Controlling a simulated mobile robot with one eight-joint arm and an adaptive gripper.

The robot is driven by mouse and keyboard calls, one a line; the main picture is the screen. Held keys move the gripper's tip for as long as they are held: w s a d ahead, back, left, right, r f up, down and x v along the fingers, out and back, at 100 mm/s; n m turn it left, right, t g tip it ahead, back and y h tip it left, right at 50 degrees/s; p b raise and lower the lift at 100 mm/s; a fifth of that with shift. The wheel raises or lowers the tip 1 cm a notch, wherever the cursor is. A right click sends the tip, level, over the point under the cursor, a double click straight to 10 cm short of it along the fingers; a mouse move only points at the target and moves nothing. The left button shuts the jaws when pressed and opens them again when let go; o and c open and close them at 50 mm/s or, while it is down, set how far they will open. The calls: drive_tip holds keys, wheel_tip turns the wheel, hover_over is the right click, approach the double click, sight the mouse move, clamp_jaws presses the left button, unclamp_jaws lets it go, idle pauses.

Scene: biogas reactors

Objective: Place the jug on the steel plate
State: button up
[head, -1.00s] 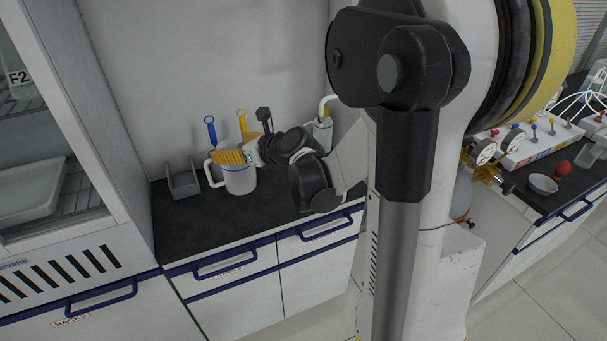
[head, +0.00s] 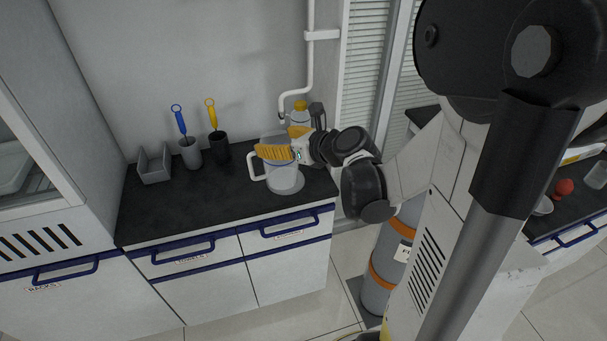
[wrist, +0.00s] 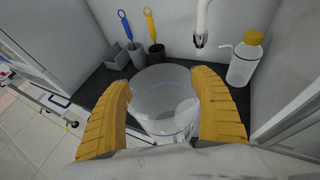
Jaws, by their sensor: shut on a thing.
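The jug (head: 281,176) is a clear, whitish vessel with a white handle on its left side. It is upright over the right part of the dark counter. My gripper (head: 276,153) has its yellow ribbed fingers around the jug's upper part; the wrist view shows a finger on either side of the jug (wrist: 163,98). A pale round disc, seemingly the steel plate (head: 300,186), shows around the jug's base. The jug hides most of it, and I cannot tell whether the base touches it.
A grey bin (head: 154,168), a grey holder with a blue brush (head: 182,123) and a black holder with a yellow brush (head: 213,117) stand left on the counter (head: 205,205). A yellow-capped bottle (wrist: 244,62) and a pipe (wrist: 201,22) are behind right.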

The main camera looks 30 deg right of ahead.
drive_tip(key=shift+m+h, duration=0.5)
drive_tip(key=shift+h, duration=0.1)
drive_tip(key=s+d, duration=0.1)
drive_tip(key=d, duration=0.2)
drive_tip(key=d+r, duration=0.1)
drive_tip(key=d, duration=0.2)
drive_tip(key=s+d, duration=0.1)
drive_tip(key=d, duration=0.3)
drive_tip(key=shift+s+r+p, duration=0.3)
drive_tip(key=shift+p, duration=0.1)
drive_tip(key=w+a+f+b, duration=0.1)
drive_tip(key=w+f+b, duration=0.1)
drive_tip(key=w+f, duration=0.1)
drive_tip(key=w+a+f+b, duration=0.2)
drive_tip(key=w+f, duration=0.1)
drive_tip(key=f, duration=0.1)
drive_tip(key=w+a+f+b, duration=0.1)
drive_tip(key=w+f+b, duration=0.1)
drive_tip(key=w+f, duration=0.2)
drive_tip(key=shift+w+a, duration=0.1)
drive_tip(key=shift+a, duration=0.2)
drive_tip(key=shift+f+b, duration=0.1)
drive_tip(key=shift+b, duration=0.2)
drive_tip(key=o, duration=1.4)
drive_tip(key=shift+o, duration=0.2)
